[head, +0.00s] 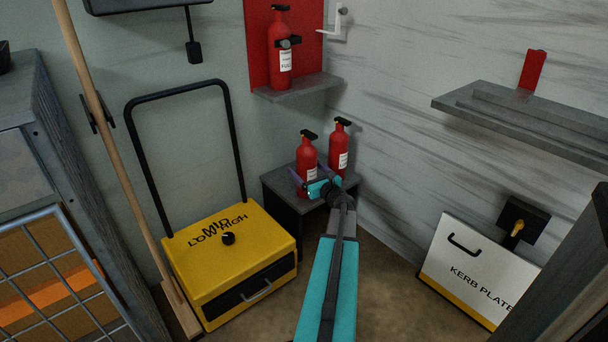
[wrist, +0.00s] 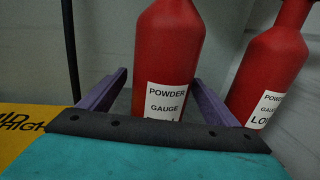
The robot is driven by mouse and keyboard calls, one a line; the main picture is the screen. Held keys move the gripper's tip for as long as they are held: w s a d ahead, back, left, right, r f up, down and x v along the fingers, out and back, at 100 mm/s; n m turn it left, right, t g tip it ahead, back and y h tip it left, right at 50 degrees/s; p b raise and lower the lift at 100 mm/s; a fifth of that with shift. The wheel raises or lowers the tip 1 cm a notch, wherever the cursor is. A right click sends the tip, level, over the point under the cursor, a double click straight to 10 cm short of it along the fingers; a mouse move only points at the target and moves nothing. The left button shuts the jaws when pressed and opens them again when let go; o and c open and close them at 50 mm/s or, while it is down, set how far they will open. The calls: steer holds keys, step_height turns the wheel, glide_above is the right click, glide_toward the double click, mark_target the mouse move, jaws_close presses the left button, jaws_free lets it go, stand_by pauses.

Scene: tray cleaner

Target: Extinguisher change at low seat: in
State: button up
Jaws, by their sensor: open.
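Two red fire extinguishers stand upright side by side on a low dark stand (head: 284,205) in the corner. My gripper (wrist: 160,78) is open, with its purple fingers on either side of the left extinguisher (head: 307,150). In the wrist view this extinguisher (wrist: 168,50) stands between the fingers; its label reads "POWDER GAUGE", and the last line is mostly hidden by my gripper. I cannot tell whether the fingers touch it. A third extinguisher (head: 280,60) stands on a wall shelf (head: 300,89) before a red panel.
A yellow box (head: 225,262) with a black handle stands left of the stand, with a broom (head: 105,120) beside it. A white "KERB PLATE" panel (head: 455,265) leans at the right. A grey shelf (head: 530,120) juts from the right wall. A mesh-front cabinet (head: 30,160) is at left.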

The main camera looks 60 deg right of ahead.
steer(key=shift+w, duration=0.1)
stand_by(0.5)
steer(key=c, duration=2.1)
steer(key=shift+r, duration=0.2)
jaws_close()
